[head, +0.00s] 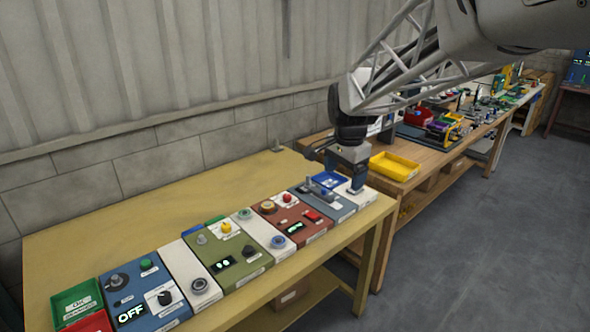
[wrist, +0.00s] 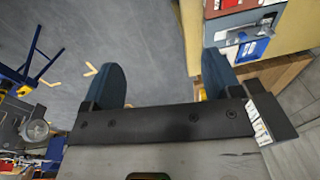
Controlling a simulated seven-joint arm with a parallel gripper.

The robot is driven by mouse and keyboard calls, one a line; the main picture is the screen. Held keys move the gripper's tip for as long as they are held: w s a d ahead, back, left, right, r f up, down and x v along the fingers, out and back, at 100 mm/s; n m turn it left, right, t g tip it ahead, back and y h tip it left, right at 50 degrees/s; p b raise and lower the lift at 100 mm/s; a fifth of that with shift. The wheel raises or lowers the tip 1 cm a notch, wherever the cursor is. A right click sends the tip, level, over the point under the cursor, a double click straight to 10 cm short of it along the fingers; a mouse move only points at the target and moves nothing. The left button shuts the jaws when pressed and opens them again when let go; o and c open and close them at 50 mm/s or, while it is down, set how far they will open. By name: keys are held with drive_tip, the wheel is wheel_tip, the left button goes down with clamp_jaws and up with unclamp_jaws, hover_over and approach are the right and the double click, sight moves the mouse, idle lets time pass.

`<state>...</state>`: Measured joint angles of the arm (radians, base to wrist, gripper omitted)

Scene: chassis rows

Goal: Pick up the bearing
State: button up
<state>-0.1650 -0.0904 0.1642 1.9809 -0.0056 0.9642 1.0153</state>
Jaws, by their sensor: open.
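A round, grey, ring-shaped part (head: 199,286) lies on a white panel at the front of the yellow-topped table. A second ring-shaped part (head: 278,241) with a bluish tint lies on another white panel further right. Either looks like a bearing, but they are too small to tell which it is. My gripper (head: 356,188) is above the table's right end, well to the right of both rings. In the wrist view my gripper (wrist: 162,80) has its two dark blue fingers wide apart with nothing between them. No bearing can be made out in the wrist view.
Panels with knobs, buttons and displays line the table's front, including a green one (head: 232,270) and a red one (head: 290,217). Green (head: 77,300) and red bins stand at the left end. A yellow tray (head: 394,166) sits on the adjoining bench. The table's rear is mostly clear.

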drive_tip(key=w+a+f+m, duration=0.35)
drive_tip(key=w+a, duration=0.25)
drive_tip(key=w, duration=0.4)
drive_tip(key=m+g, duration=0.1)
drive_tip(key=m, duration=0.6)
hover_over(268, 204)
wheel_tip(268, 204, down, 19)
drive_tip(key=shift+w+d+r, duration=0.1)
drive_tip(key=shift+d, duration=0.05)
drive_tip(key=shift+w+a+f, duration=0.1)
drive_tip(key=shift+a+f, duration=0.1)
drive_tip(key=shift+f, duration=0.1)
drive_tip(key=shift+f, duration=1.2)
drive_tip(key=shift+f, duration=0.1)
drive_tip(key=shift+s+f, duration=0.15)
drive_tip(key=shift+f, duration=1.1)
drive_tip(key=shift+s+f, duration=0.1)
drive_tip(key=shift+f, duration=1.15)
